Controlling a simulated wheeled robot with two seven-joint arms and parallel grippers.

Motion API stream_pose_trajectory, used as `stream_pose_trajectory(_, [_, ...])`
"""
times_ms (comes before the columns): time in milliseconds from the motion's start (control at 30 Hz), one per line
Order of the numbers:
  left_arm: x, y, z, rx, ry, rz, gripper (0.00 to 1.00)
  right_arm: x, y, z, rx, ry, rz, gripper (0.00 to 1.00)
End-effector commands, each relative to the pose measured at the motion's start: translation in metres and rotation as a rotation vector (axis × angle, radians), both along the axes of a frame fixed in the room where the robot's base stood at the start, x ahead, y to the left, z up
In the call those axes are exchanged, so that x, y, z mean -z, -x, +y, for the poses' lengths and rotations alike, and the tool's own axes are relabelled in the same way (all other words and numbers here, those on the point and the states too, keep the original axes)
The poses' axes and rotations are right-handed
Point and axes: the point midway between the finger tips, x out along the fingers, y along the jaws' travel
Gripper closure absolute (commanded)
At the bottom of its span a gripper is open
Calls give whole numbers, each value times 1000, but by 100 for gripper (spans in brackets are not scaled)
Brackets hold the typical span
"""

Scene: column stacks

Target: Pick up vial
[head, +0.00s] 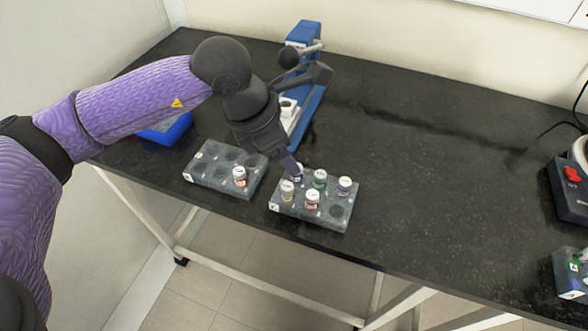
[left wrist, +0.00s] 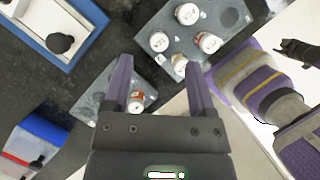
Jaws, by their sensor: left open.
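The right-hand grey rack (head: 325,221) holds several white-capped vials, among them a front-left vial (head: 287,190), a red-labelled vial (head: 312,201), a green-labelled vial (head: 320,179) and a purple-labelled vial (head: 344,187). A blue-labelled vial (head: 298,174) is partly hidden by the gripper. My left gripper (head: 291,168) is low over this rack's back-left side. In the left wrist view its fingers (left wrist: 158,62) are open and empty. One vial (left wrist: 180,66) shows between them, nearer the right finger; others (left wrist: 208,42) stand beyond. My right gripper cannot be made out.
A second grey rack (head: 207,178) at left holds one red-labelled vial (head: 239,177). Behind stand a blue box (head: 168,130) and a blue-and-grey device (head: 303,38). Black equipment (head: 572,190) is at the right edge. The dark table's right-centre (head: 450,170) is clear.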

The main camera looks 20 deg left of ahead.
Motion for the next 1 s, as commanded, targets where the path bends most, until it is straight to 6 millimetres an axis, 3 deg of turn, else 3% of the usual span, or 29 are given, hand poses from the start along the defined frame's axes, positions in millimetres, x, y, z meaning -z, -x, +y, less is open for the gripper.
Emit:
stream_pose_trajectory(233, [47,-10,-12,2,1,5,28,23,7,-1,3,4,25,41])
stream_pose_trajectory(467, [47,-11,-14,0,2,-1,28,24,-3,5,9,-5,10,41])
stream_pose_trajectory(800, [47,-11,-14,0,2,-1,100,24,-2,9,11,-10,9,41])
stream_pose_trajectory(1000, [47,-11,-14,0,2,-1,100,23,0,5,9,-5,13,41])
